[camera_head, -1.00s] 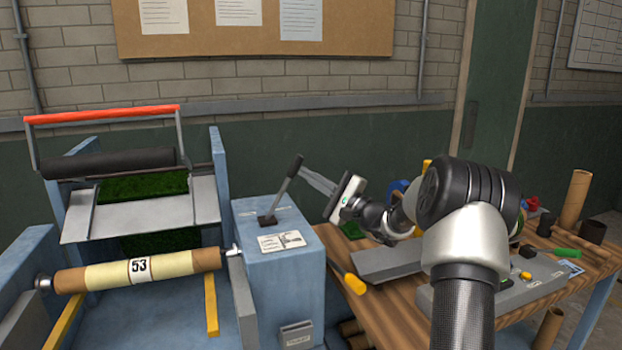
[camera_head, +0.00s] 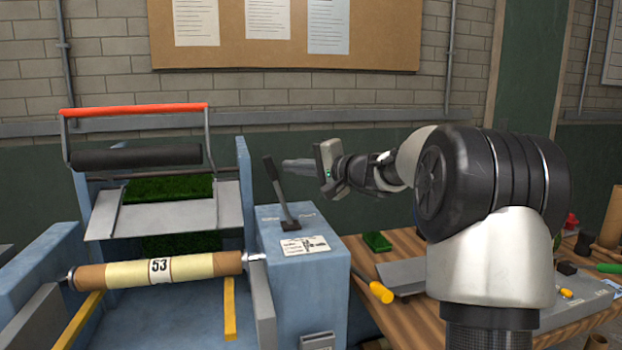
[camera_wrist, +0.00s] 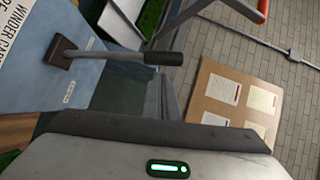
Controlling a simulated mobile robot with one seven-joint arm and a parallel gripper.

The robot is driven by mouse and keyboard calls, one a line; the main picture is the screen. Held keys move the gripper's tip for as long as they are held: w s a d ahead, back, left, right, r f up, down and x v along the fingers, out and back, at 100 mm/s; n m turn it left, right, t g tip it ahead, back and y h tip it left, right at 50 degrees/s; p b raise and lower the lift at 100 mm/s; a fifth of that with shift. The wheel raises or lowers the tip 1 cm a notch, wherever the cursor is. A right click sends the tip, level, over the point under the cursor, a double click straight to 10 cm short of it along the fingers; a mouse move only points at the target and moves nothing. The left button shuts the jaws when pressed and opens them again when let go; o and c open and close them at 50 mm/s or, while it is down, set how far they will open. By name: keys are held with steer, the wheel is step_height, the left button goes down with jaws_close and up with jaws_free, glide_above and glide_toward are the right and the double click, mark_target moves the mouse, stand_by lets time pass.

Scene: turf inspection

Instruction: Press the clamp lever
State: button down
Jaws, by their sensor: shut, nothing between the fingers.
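The clamp lever (camera_head: 279,195) is a thin stick with a black grip on a blue pedestal (camera_head: 310,265), left of the workbench. It leans left towards the roller frame. In the wrist view the lever (camera_wrist: 115,56) runs from its square dark base to its black grip. My gripper (camera_head: 285,163) is shut and empty, with its grey fingers pointing left just right of the black grip. I cannot tell whether the fingertips touch it. The wrist view shows the gripper's grey body along the bottom, with a green light.
A blue frame with a paper-wrapped roller (camera_head: 160,268) marked 53, a black roller and a red bar (camera_head: 135,109) stands left of the pedestal. A wooden bench (camera_head: 410,245) on the right holds a yellow-handled tool (camera_head: 380,291) and a green turf piece (camera_head: 378,241).

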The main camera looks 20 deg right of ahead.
mark_target(271, 169)
steer(key=a+n, duration=0.1)
steer(key=a, duration=0.1)
steer(key=a+n+g+h+b, duration=0.1)
steer(key=a, duration=0.1)
steer(key=shift+a+f, duration=0.15)
steer(key=shift+f, duration=0.05)
steer(key=shift+a+f+n+h, duration=0.25)
steer(key=shift+a+n+h, duration=0.15)
steer(key=shift+a+h, duration=0.35)
